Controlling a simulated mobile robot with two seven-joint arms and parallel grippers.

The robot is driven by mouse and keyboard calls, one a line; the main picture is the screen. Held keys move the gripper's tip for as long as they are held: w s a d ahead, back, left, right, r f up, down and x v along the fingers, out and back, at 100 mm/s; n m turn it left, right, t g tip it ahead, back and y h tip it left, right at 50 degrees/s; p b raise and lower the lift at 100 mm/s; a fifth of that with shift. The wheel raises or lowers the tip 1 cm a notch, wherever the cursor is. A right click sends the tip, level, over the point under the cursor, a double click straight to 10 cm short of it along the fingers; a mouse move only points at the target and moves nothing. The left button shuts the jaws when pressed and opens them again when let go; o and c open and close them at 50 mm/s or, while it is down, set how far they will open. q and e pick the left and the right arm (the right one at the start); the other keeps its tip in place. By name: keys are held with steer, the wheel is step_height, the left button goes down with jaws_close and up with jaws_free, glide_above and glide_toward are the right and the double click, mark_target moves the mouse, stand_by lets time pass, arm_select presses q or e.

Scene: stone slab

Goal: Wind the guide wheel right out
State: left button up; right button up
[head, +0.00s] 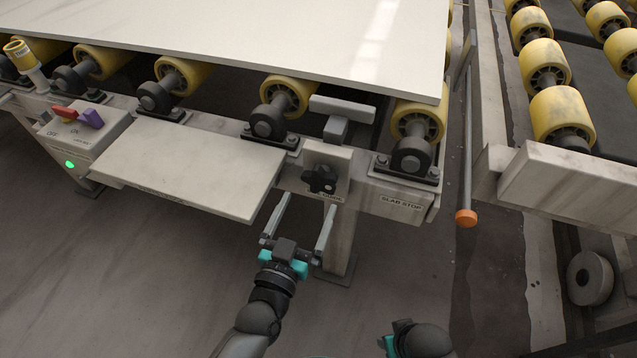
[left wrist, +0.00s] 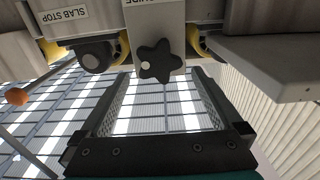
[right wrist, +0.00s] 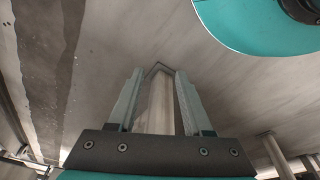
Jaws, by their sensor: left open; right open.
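The guide wheel is a black star-shaped knob (head: 319,179) on the front of a grey guide block (head: 327,156) on the roller table's front rail. A grey guide bar (head: 342,108) stands behind it by the slab edge. The knob also shows large in the left wrist view (left wrist: 159,61), with a pale dot on its face. My left gripper (head: 305,200) is open and empty, its fingers pointing at the knob from the front and a little below, apart from it. My right gripper (right wrist: 158,75) is open and empty; in the head view only part of that arm shows at the bottom.
A pale slab (head: 300,35) lies on yellow rollers (head: 183,75). A rod with an orange end (head: 466,218) hangs at right, before a second roller table (head: 570,170).

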mark_target(317, 185)
arm_select(q)
steer(key=b+x, duration=0.1)
steer(key=x, duration=0.4)
steer(key=shift+w+d+b, duration=0.1)
steer(key=shift+w+b, duration=0.1)
steer(key=shift+b, duration=0.1)
steer(key=shift+b+x, duration=0.3)
steer(key=shift+x, duration=0.7)
arm_select(e)
steer(key=shift+t, duration=0.5)
steer(key=shift+w+a+r, duration=0.1)
steer(key=shift+w+r, duration=0.35)
steer(key=shift+r, duration=0.35)
steer(key=shift+w+r, duration=0.45)
steer(key=shift+r, duration=0.3)
steer(key=shift+w+a+r, duration=0.1)
steer(key=shift+w+r, duration=0.35)
steer(key=shift+r, duration=0.35)
arm_select(q)
steer(key=c, duration=1)
